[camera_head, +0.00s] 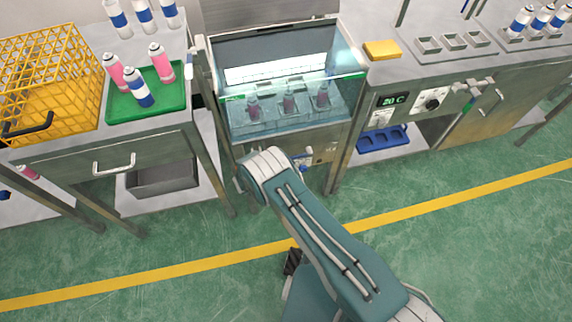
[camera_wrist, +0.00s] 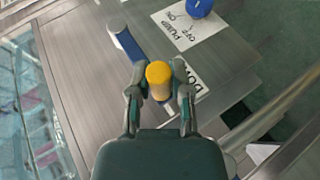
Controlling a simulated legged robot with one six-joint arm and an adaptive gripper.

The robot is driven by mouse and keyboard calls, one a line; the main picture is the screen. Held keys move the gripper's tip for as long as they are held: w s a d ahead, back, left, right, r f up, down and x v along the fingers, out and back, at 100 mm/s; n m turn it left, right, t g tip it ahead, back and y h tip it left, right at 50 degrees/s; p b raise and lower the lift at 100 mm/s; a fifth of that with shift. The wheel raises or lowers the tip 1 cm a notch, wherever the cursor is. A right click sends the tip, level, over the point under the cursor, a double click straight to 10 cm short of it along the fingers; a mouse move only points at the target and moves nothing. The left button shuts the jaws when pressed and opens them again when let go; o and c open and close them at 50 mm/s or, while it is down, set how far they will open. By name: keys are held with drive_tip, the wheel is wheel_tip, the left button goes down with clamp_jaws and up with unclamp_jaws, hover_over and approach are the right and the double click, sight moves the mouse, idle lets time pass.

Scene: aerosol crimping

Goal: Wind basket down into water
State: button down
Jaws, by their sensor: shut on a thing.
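The tank (camera_head: 232,130) with clear water stands in the middle of the head view. In it, several pink cans (camera_head: 288,99) stand upright in a grey basket; I cannot tell how deep the basket sits. In the wrist view, my gripper (camera_wrist: 160,88) is shut on a yellow knob (camera_wrist: 158,71), with one finger on each side. A blue-and-grey bar (camera_wrist: 125,42) beside it looks like part of the crank. A white label reading "DOWN" (camera_wrist: 188,82) is partly hidden behind the gripper. In the head view, my arm hides the gripper and knob.
A blue pump knob (camera_wrist: 199,7) sits by a white pump label (camera_wrist: 187,27). At left are a yellow crate (camera_head: 55,85) and a green tray (camera_head: 120,110) with cans. At right are a 20 C display (camera_head: 392,99) and a yellow sponge (camera_head: 382,50).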

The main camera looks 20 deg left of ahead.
drive_tip(key=shift+a+f, duration=0.1)
drive_tip(key=shift+f, duration=0.05)
idle(0.3)
drive_tip(key=c, duration=0.5)
unclamp_jaws()
drive_tip(key=shift+a+f, duration=0.1)
drive_tip(key=shift+a, duration=0.05)
drive_tip(key=shift+c, duration=0.2)
drive_tip(key=v, duration=1.2)
drive_tip(key=shift+s+f, duration=0.1)
drive_tip(key=shift+f, duration=0.05)
